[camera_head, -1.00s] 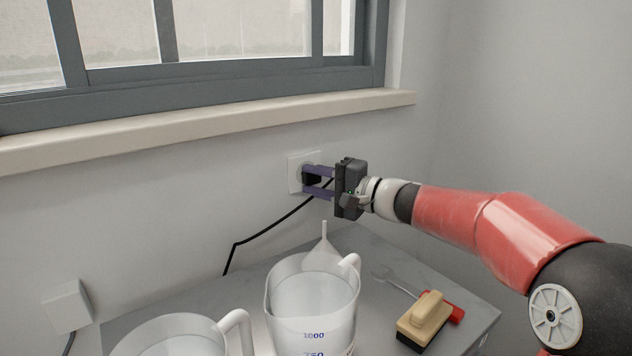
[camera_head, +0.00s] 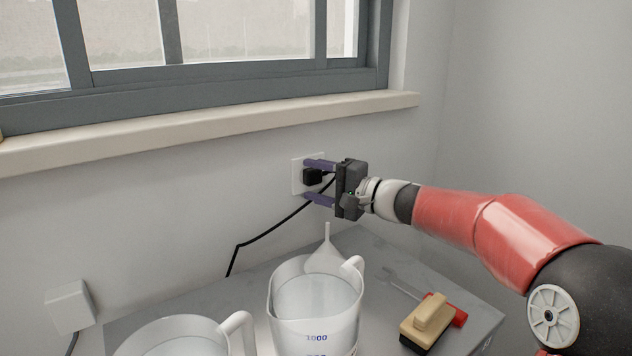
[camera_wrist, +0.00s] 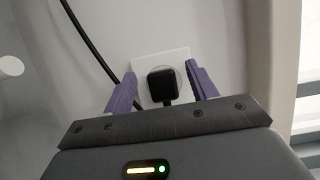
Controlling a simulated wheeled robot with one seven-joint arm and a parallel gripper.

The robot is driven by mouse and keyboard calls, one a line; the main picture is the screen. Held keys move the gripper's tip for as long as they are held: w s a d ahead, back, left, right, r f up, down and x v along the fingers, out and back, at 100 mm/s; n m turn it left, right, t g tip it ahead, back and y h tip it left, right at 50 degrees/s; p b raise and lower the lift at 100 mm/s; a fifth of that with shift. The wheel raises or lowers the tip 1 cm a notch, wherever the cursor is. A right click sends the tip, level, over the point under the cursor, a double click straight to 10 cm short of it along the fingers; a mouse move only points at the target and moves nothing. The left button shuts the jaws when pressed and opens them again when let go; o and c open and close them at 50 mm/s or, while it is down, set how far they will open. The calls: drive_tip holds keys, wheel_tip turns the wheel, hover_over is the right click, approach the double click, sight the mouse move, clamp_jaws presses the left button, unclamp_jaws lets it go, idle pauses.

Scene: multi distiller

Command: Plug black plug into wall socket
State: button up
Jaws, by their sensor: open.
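The black plug (camera_head: 312,177) sits at the white wall socket (camera_head: 297,178), against its face, with its black cable (camera_head: 268,228) hanging down to the left. In the wrist view the plug (camera_wrist: 162,84) covers the middle of the socket plate (camera_wrist: 178,58). My gripper (camera_head: 320,181) is open around the plug, one purple finger above it and one below. In the wrist view the fingers of my gripper (camera_wrist: 160,88) stand apart on both sides of the plug, with gaps. The plug's pins are hidden.
Large white measuring jugs (camera_head: 315,305) and a funnel (camera_head: 326,255) stand on the grey table (camera_head: 375,248) below. A window sill (camera_head: 230,112) runs above; a white box (camera_head: 70,303) is on the wall at left.

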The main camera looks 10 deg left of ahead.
drive_tip(key=v, duration=0.7)
drive_tip(key=shift+d, duration=0.35)
drive_tip(key=shift+s, duration=0.1)
